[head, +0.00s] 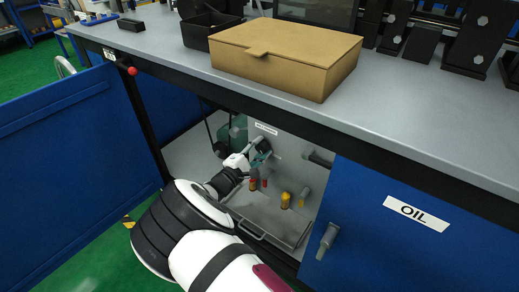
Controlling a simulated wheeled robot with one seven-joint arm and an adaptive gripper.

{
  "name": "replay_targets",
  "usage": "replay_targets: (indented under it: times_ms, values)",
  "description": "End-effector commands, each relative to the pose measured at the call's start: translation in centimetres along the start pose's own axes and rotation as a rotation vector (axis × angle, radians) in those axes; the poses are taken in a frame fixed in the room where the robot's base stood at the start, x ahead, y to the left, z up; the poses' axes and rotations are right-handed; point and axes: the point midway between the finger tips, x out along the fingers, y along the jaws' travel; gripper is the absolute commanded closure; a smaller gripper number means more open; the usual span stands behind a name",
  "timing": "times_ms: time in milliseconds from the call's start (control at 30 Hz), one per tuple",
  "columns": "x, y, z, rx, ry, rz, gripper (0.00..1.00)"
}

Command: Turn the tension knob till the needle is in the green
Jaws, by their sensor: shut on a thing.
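My gripper (258,158) reaches under the bench into the open cabinet. Its teal fingers close at a dark round knob (263,143) on the pale panel (287,148), and it appears shut on it. The fingers partly cover the knob. A small white label (266,128) sits just above it, its text too small to read. I cannot make out a gauge, needle or green band in this view.
The blue left door (70,150) stands open. The OIL door (400,235) is at the right. A cardboard box (285,55) sits on the bench top (180,55), whose edge overhangs my arm.

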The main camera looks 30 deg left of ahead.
Motion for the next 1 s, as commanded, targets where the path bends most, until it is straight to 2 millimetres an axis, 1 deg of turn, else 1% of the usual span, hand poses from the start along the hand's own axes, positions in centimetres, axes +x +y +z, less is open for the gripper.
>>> replay_targets:
  times_ms: [467,500,567,867,1000]
  values:
    - [0.1,-0.1,0.0,0.011,0.000,-0.001,0.92]
    - [0.1,-0.1,0.0,0.011,0.000,-0.001,0.58]
    - [0.1,-0.1,0.0,0.011,0.000,-0.001,0.44]
    - [0.0,0.0,0.0,0.011,0.000,0.000,0.44]
    - [-0.9,0.0,-0.1,0.011,0.002,0.000,0.44]
